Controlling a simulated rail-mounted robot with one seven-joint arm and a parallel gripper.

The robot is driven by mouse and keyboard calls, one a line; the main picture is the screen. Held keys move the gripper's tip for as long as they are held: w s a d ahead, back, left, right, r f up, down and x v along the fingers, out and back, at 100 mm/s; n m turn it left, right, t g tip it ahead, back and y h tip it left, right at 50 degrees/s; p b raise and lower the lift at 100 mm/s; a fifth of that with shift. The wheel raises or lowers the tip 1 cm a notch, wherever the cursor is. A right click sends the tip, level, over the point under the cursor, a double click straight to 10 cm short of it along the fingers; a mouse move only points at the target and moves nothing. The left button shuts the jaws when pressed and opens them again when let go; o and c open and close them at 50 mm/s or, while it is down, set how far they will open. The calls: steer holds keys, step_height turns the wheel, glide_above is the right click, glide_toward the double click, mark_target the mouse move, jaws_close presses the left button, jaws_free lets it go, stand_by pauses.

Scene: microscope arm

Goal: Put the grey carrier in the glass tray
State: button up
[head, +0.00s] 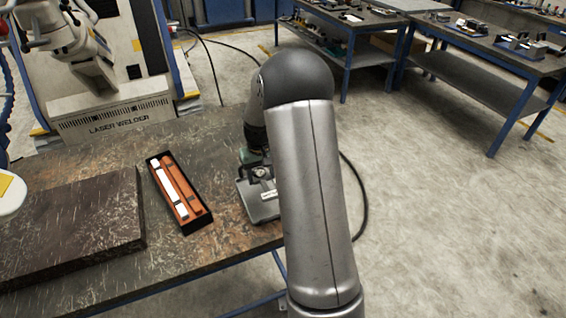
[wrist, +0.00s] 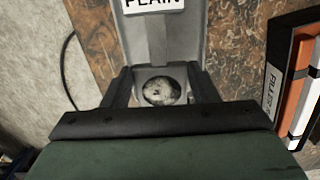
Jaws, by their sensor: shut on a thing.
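My gripper (wrist: 160,88) points down at the table. Its two dark fingers are shut on a grey piece with a round, mottled disc (wrist: 162,91), which looks like the grey carrier. A grey plate-like part (wrist: 190,35) with a "PLAIN" label (wrist: 154,4) extends beyond the fingers. I cannot tell whether it is the same piece or a tray under it. In the head view this grey part (head: 262,212) is at the table's right edge, partly behind my arm. No tray can be surely told as the glass tray. The fingertips are hidden in the head view.
A black box (head: 205,224) with orange and white strips lies left of my gripper; its edge also shows in the wrist view (wrist: 276,65). A dark raised slab (head: 70,230) covers the table's left part. A laser welder (head: 105,100) stands behind. Bare table lies between box and slab.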

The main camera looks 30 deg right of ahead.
steer(key=shift+w+f, duration=0.15)
steer(key=shift+f, duration=0.15)
steer(key=shift+a+f+b, duration=0.25)
steer(key=shift+f+b, duration=0.2)
steer(key=shift+f, duration=0.1)
steer(key=shift+f+b, duration=1.45)
steer(key=shift+f, duration=1.25)
steer(key=shift+f+b, duration=0.5)
steer(key=shift+f, duration=0.15)
steer(key=o, duration=1.2)
steer(key=shift+r, duration=0.15)
